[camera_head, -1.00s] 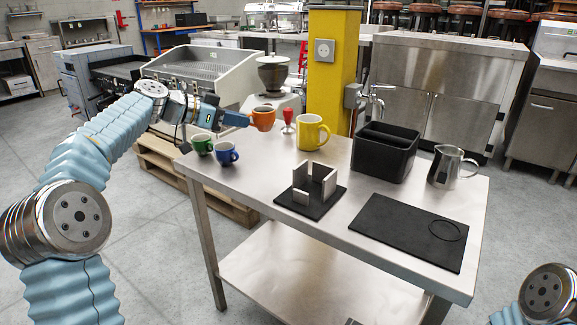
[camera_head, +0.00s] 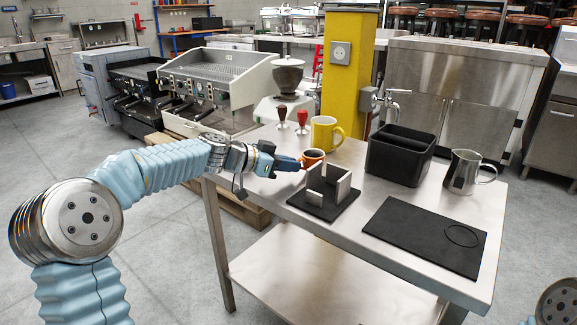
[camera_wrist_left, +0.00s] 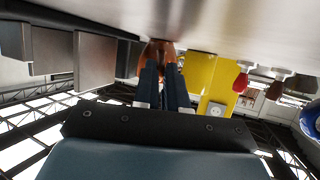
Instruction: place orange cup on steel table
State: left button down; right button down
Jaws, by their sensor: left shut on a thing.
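The orange cup (camera_head: 316,154) is upright over the steel table (camera_head: 455,200), between the yellow mug and the black holder with pale upright plates. My left gripper (camera_head: 299,163) is shut on it from the left. In the left wrist view, which looks upside down, the cup (camera_wrist_left: 157,48) sits at the fingertips (camera_wrist_left: 162,75), close against the table surface. I cannot tell whether its base touches the table. My right gripper is out of view.
The yellow mug (camera_head: 325,132) and two tampers, one red (camera_head: 303,116), stand behind the cup. The plate holder (camera_head: 318,207) is just in front. A black bin (camera_head: 402,152), steel pitcher (camera_head: 464,170) and black mat (camera_head: 420,235) are to the right. A blue cup (camera_wrist_left: 312,122) shows in the wrist view.

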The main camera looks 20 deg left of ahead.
pick_arm(q)
jog(key=c, duration=1.2)
grip_release()
jog(key=b+v, duration=0.2)
jog(key=v, duration=0.8)
jog(key=shift+s+a+r, duration=0.15)
jog(key=shift+s+a, duration=0.1)
jog(key=shift+s+a+r, duration=0.3)
jog(key=shift+s+a, duration=0.05)
jog(key=shift+s, duration=0.1)
